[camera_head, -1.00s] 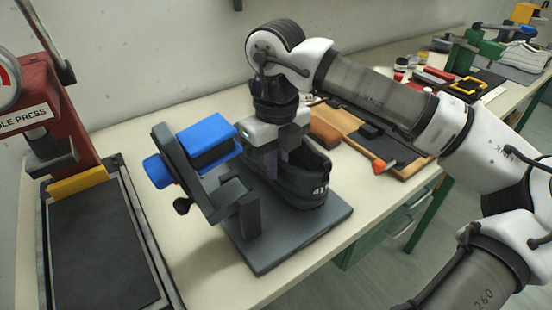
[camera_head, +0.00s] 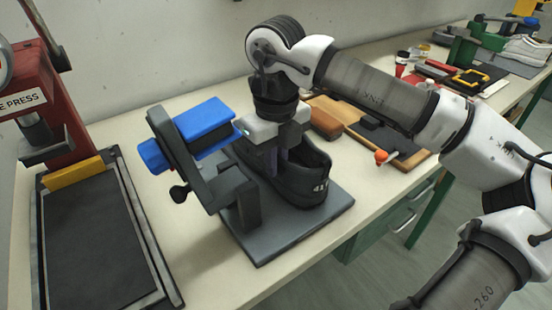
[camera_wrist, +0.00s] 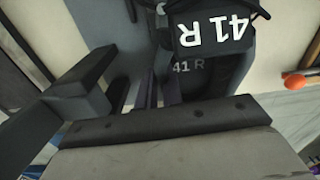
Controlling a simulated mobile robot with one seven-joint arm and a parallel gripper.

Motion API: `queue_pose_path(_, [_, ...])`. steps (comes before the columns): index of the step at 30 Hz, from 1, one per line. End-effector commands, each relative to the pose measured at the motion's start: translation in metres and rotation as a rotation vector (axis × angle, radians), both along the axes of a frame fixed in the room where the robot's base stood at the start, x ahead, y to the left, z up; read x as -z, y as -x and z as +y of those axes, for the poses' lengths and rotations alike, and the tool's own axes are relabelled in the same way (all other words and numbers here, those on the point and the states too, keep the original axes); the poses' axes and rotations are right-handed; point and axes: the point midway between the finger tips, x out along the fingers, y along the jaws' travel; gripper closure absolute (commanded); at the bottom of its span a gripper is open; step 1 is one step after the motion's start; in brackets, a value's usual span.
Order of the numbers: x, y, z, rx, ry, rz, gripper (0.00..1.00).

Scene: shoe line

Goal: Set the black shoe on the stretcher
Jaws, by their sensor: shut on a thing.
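The black shoe (camera_head: 300,185) is over the grey base plate of the stretcher (camera_head: 290,238), on the right of its upright post. Its toe side is hidden behind the post and my gripper. I cannot tell whether the sole touches the plate. The stretcher's blue blocks (camera_head: 205,122) stand at the upper left, close to my gripper. My gripper (camera_head: 277,160) points down and is shut on the shoe at its opening. The wrist view shows the shoe's heel with a "41 R" mark (camera_wrist: 218,32) and my gripper fingers (camera_wrist: 160,95) against the shoe.
A red press (camera_head: 50,120) with a dark bed (camera_head: 90,235) stands at the left. Behind the shoe are a brown block (camera_head: 326,124) and a wooden board with an orange knob (camera_head: 381,157). The table's front edge runs close to the base plate.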

Motion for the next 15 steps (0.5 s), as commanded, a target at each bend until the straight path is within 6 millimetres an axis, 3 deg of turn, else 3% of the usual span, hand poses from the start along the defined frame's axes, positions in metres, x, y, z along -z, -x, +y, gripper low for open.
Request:
queue_pose_path(5, [0.0041,-0.0001,0.0,0.0,0.0,-0.001,1.0])
queue_pose_path(6, [0.0027,-0.0001,0.0,0.0,0.0,-0.001,0.87])
queue_pose_path(10, [0.0027,-0.0001,0.0,0.0,-0.001,-0.001,0.7])
queue_pose_path(15, [0.0029,-0.0001,-0.0001,0.0,0.0,0.0,0.67])
